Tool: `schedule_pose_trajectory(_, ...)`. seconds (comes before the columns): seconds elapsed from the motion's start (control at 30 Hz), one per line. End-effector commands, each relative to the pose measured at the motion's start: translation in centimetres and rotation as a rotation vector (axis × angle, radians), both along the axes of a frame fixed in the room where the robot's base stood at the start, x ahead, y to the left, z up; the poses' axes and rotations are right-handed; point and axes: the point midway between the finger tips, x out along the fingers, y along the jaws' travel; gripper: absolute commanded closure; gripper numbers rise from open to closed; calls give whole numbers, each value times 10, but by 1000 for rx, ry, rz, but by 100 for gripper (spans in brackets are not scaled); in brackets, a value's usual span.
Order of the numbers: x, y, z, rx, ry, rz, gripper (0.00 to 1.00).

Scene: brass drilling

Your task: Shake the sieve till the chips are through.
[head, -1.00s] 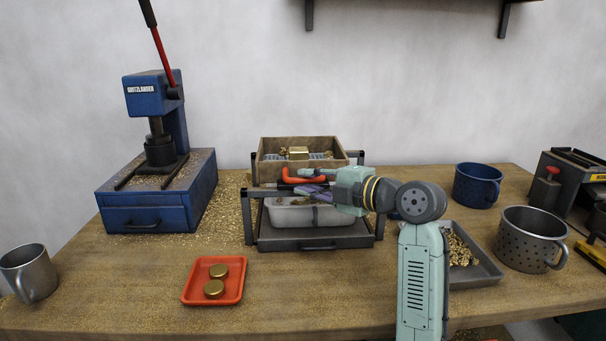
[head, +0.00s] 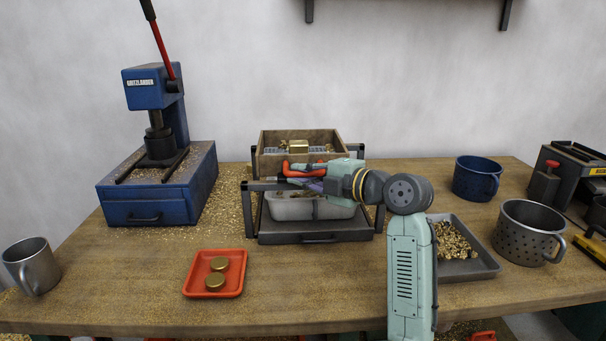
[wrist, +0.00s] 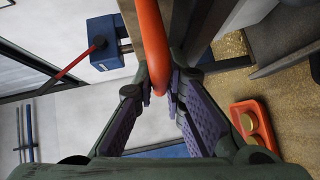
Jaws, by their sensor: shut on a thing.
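The sieve (head: 270,143) is a wooden-walled box with a mesh floor, on a dark frame (head: 249,215). A brass block (head: 299,146) and some chips lie in it. My gripper (wrist: 159,88) is shut on the sieve's orange handle (wrist: 152,35), at the front of the box in the head view. Below the sieve, a pale translucent bin (head: 290,208) with some chips in it sits on the frame's dark base (head: 318,238). My arm hides the right part of the frame and bin. How many chips remain on the mesh is too small to tell.
A red tray (head: 201,286) with two brass discs lies in front. A blue press (head: 155,180) stands at left, a grey mug (head: 32,265) at far left. A grey tray of chips (head: 485,262), a perforated mug (head: 530,232) and a blue mug (head: 476,178) are at right.

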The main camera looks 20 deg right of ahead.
Motion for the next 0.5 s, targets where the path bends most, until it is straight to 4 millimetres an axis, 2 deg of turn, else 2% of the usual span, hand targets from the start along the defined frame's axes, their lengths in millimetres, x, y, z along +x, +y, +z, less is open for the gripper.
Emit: schedule_pose_trajectory(0.5, -1, -5, -3, 1, 2, 0, 100)
